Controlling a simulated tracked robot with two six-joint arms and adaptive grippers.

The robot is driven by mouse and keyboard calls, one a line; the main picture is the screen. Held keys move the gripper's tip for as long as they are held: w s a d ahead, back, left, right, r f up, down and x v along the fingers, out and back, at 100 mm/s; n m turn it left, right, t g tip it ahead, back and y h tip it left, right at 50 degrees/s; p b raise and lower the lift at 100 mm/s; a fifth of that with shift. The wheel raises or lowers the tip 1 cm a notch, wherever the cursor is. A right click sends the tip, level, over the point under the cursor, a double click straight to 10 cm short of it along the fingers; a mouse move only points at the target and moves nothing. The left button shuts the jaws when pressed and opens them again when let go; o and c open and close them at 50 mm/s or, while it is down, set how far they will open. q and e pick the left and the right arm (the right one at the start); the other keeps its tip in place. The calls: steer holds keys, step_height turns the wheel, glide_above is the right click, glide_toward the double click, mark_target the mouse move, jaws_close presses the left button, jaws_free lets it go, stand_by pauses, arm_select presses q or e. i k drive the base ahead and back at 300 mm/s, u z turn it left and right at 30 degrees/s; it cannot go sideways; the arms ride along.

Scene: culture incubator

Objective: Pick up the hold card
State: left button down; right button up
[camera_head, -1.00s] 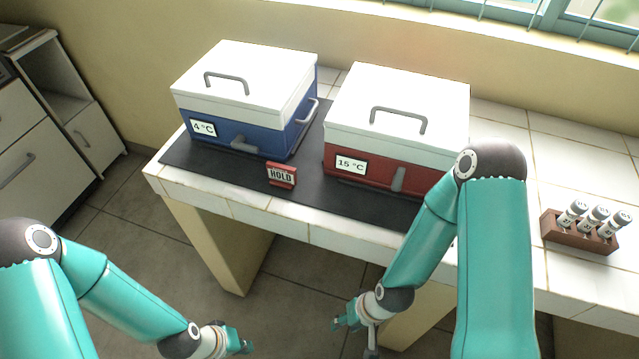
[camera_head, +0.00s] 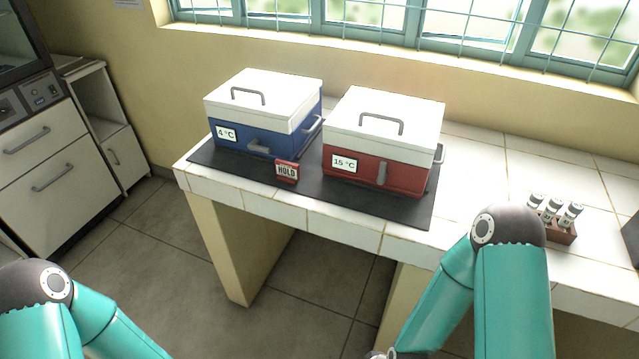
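The red hold card (camera_head: 287,171), with a white panel reading HOLD, stands upright near the front edge of the dark mat (camera_head: 404,208) on the tiled counter. It sits in front of the gap between the blue 4 °C box (camera_head: 243,142) and the red 15 °C box (camera_head: 405,175). Nothing touches the card. Both my grippers are below the bottom edge of the picture; only my arm links show, low at the left and at the right, well away from the card.
Both boxes have white lids, closed, with grey handles. A brown rack (camera_head: 557,231) with three capped vials stands at the right of the counter. White tiles between mat and rack are clear. A drawer cabinet (camera_head: 50,175) stands at the left, windows at the back.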

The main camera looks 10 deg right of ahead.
mark_target(286, 172)
steer(key=u, duration=0.2)
steer(key=i, duration=0.85)
steer(key=z, duration=0.05)
